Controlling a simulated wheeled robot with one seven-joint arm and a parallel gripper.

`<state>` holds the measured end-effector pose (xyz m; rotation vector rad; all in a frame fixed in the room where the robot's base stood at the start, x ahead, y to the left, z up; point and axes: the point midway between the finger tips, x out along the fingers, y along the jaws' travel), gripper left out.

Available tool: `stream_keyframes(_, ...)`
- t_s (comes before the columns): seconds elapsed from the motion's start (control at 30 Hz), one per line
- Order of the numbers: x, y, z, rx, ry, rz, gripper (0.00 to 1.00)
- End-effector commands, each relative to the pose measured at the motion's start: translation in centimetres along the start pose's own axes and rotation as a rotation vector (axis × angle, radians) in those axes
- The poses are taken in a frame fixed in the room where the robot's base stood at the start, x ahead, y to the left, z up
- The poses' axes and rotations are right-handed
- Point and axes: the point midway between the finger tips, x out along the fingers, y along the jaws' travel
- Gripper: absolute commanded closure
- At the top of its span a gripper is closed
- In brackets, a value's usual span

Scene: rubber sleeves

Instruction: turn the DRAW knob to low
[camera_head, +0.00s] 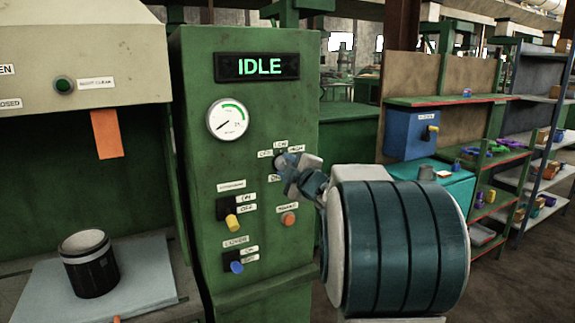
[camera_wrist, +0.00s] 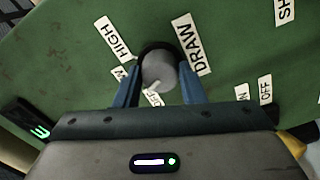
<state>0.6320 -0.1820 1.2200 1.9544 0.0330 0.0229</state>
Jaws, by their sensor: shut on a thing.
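The DRAW knob (camera_wrist: 158,68) is a round grey knob on the green panel, between my gripper's (camera_wrist: 160,88) two blue fingers. The fingers are shut on it from both sides. The DRAW label (camera_wrist: 187,44) is right of it in the wrist view, HIGH (camera_wrist: 116,39) is upper left, and LOW (camera_wrist: 120,75) and OFF (camera_wrist: 154,98) are partly hidden. A pale mark on the knob points down toward the OFF side; its exact setting is hard to tell. In the head view my gripper (camera_head: 288,170) covers most of the knob.
The green cabinet (camera_head: 205,150) carries a display reading IDLE (camera_head: 257,67), a dial gauge (camera_head: 228,119), a yellow switch (camera_head: 231,221), a blue switch (camera_head: 236,266) and an orange button (camera_head: 289,218). A black cup (camera_head: 90,268) stands on a grey mat at left. Shelves stand at right.

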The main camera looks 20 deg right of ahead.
Motion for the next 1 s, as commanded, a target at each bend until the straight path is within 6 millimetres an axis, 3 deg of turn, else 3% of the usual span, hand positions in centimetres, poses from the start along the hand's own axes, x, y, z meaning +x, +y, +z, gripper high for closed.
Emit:
stream_keyframes(0.5, -0.01, 0.01, -0.03, 0.337, 0.000, -0.002, 0.86)
stream_keyframes(1.0, -0.01, -0.11, 0.03, 0.403, -0.001, -0.002, 0.86)
